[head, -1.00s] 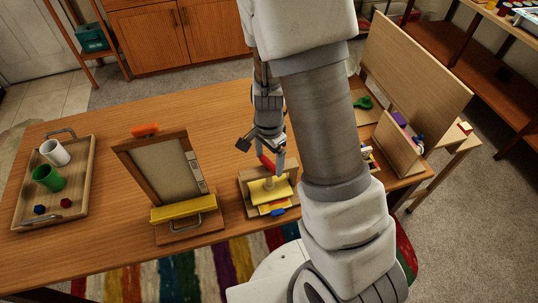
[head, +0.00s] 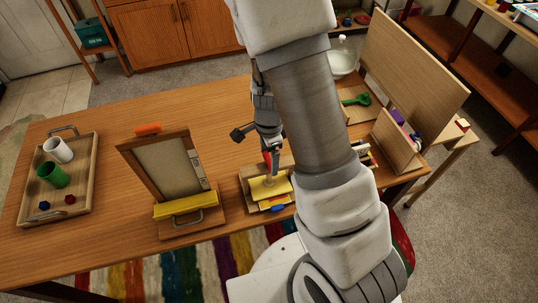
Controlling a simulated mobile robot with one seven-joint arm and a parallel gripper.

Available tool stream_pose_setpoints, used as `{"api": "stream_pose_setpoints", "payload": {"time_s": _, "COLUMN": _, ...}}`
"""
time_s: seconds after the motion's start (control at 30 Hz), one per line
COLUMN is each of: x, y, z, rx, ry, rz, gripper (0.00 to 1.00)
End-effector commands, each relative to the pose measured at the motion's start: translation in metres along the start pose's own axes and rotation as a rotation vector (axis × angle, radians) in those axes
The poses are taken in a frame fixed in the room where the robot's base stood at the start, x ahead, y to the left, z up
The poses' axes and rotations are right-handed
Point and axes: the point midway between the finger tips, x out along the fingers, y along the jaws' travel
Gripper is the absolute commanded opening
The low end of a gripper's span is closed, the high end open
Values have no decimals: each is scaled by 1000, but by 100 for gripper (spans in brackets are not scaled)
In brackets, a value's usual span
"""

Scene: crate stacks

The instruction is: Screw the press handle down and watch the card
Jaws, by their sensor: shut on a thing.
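The small press stands near the table's front edge, with a yellow plate (head: 268,186) on a wooden base and a round post in its middle. A red bar (head: 267,158), which looks like the press handle, shows above the plate. My gripper (head: 271,166) points down at the press and is shut on this handle; my arm hides part of the grip. Blue, red and yellow pieces show at the press's front edge. I cannot tell which piece is the card.
A framed board (head: 165,165) with a yellow ledge stands left of the press. A tray (head: 85,190) with white and green cups is at far left. Wooden panels (head: 415,75) and a green object (head: 357,99) are at right. The table's back middle is clear.

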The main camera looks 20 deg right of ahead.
Motion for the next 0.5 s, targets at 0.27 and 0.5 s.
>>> {"api": "stream_pose_setpoints", "payload": {"time_s": 0.27, "x": -1, "y": -1, "z": 0, "rx": -1, "ry": 0, "rz": -3, "gripper": 100}}
{"api": "stream_pose_setpoints", "payload": {"time_s": 0.5, "x": -4, "y": -1, "z": 0, "rx": -2, "ry": 0, "rz": -2, "gripper": 100}}
